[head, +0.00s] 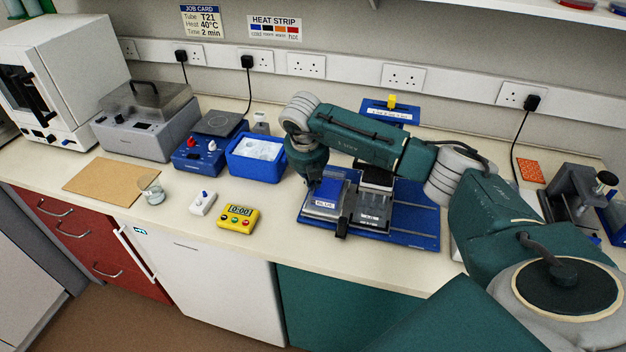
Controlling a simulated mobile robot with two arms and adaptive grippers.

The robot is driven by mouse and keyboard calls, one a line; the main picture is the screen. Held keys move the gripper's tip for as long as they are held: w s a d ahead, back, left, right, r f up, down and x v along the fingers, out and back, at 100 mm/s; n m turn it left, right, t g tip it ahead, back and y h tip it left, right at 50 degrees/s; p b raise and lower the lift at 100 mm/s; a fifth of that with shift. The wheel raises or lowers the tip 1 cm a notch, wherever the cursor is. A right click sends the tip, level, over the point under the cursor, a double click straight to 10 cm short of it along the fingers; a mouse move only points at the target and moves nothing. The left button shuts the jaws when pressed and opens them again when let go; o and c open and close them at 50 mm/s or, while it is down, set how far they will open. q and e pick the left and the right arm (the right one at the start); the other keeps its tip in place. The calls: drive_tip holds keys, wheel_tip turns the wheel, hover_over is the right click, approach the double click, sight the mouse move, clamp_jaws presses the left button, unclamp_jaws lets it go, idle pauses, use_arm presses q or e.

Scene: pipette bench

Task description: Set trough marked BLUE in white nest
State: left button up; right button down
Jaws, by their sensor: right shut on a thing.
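The trough marked BLUE (325,204) has a blue upper part and a pale front label. It is at the left end of the blue board (425,222). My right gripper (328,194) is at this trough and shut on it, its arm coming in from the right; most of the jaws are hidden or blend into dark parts. A grey, dark-topped holder (373,212) stands right beside the trough. I cannot make out the white nest for certain, nor whether the trough rests on something or hangs just above it. My left gripper is not in view.
A blue tub with white contents (252,172) stands left of the board. A yellow timer (238,218), a small white switch box (203,203) and a glass dish (152,192) lie near the front edge. A blue stand with a yellow piece (391,103) is behind my arm.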

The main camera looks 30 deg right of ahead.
drive_tip(key=shift+f, duration=0.2)
drive_tip(key=c, duration=1.9)
unclamp_jaws()
drive_tip(key=shift+r, duration=0.15)
drive_tip(key=shift+r, duration=0.25)
drive_tip(key=b+v, duration=0.4)
drive_tip(key=v, duration=0.7)
drive_tip(key=shift+s+a+r, duration=0.1)
drive_tip(key=shift+a+r, duration=0.05)
drive_tip(key=shift+r, duration=0.2)
